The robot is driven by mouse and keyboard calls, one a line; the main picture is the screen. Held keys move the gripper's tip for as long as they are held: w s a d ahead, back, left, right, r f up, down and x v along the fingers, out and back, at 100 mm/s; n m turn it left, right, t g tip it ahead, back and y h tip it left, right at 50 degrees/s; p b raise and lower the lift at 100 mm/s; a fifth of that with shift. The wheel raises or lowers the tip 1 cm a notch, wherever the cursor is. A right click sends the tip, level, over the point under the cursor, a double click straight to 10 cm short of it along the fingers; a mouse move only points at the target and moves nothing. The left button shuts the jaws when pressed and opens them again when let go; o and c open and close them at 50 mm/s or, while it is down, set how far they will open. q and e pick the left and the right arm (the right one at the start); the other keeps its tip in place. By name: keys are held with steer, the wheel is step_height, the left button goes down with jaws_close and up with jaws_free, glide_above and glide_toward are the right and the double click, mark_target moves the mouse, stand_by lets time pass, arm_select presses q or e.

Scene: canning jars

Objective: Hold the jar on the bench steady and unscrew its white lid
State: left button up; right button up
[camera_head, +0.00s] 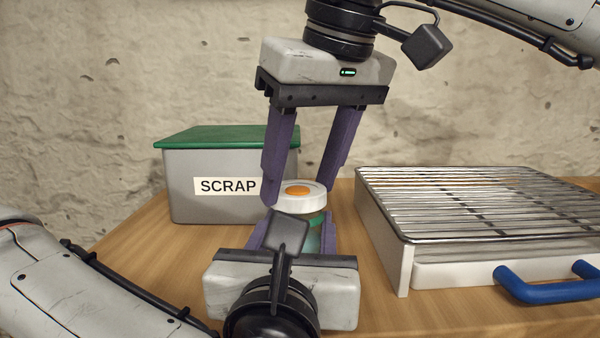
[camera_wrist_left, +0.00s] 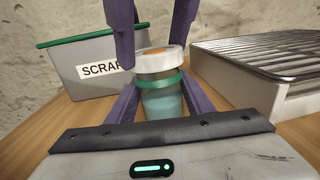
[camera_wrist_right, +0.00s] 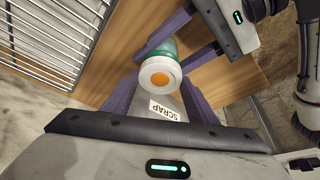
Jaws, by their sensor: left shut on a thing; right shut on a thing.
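The jar (camera_wrist_left: 163,103) stands upright on the wooden bench, with pale teal contents and a green band (camera_wrist_left: 160,82) below its lid. Its white lid (camera_head: 300,199) has an orange disc (camera_head: 298,190) on top; the lid also shows in the right wrist view (camera_wrist_right: 160,76). My left gripper (camera_head: 298,235) comes in low from the front and is shut on the jar's body, which it partly hides in the head view. My right gripper (camera_head: 300,195) points down from above, its purple fingers shut on the lid from both sides. The lid sits on the jar.
A grey bin (camera_head: 225,185) marked SCRAP with a green top (camera_head: 225,137) stands behind left of the jar. A white tray with a wire rack (camera_head: 470,205) and blue handle (camera_head: 545,288) stands at right. Bare bench (camera_head: 135,240) shows at left.

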steer(key=shift+d+n, duration=0.1)
steer(key=shift+n, duration=0.3)
steer(key=o, duration=1.2)
steer(key=shift+o, duration=0.2)
steer(key=v, duration=1.2)
steer(key=shift+w, duration=0.1)
